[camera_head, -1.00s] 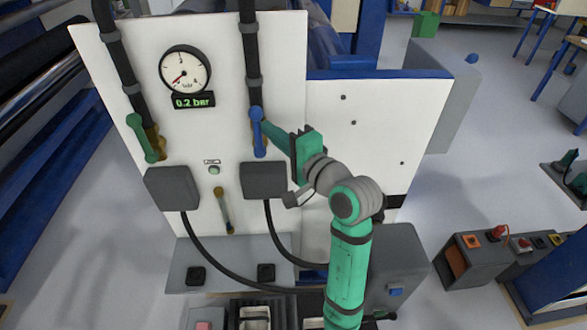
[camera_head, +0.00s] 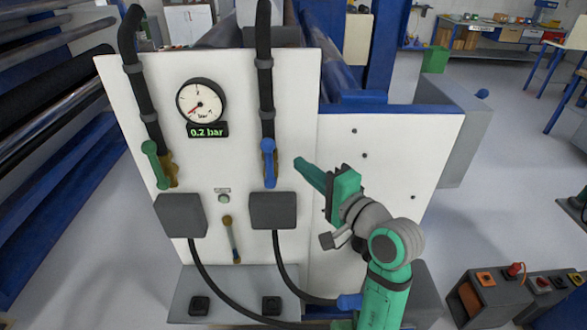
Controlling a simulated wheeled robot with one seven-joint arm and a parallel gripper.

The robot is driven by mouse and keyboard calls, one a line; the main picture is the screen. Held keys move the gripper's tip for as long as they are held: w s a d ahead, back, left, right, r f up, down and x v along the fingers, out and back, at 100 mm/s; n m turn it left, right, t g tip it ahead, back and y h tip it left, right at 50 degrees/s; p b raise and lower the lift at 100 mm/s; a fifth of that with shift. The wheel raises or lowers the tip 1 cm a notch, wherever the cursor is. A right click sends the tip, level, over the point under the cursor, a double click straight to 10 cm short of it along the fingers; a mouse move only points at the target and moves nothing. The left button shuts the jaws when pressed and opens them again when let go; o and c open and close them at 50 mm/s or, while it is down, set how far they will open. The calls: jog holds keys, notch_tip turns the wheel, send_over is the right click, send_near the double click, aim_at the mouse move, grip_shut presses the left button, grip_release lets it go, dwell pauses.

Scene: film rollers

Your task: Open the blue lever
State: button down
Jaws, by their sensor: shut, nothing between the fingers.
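The blue lever (camera_head: 269,163) sits on the right black pipe of the white panel (camera_head: 225,80), over a brass valve body. It stands almost upright, along the pipe. My gripper (camera_head: 298,163) is shut and empty, a short gap to the right of the blue lever. Its green fingers point up and left toward the lever. A green lever (camera_head: 154,164) sits on the left pipe, slightly tilted.
A round gauge (camera_head: 201,101) with a display reading 0.2 bar is on the panel. Dark grey boxes (camera_head: 273,211) with black cables are below the levers. A small yellow-ended handle (camera_head: 231,238) is between them. The panel right of my gripper is mostly bare.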

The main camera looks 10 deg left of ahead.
jog(key=v, duration=0.8)
jog(key=shift+s+f, duration=0.15)
jog(key=shift+s, duration=0.1)
jog(key=shift+d, duration=0.25)
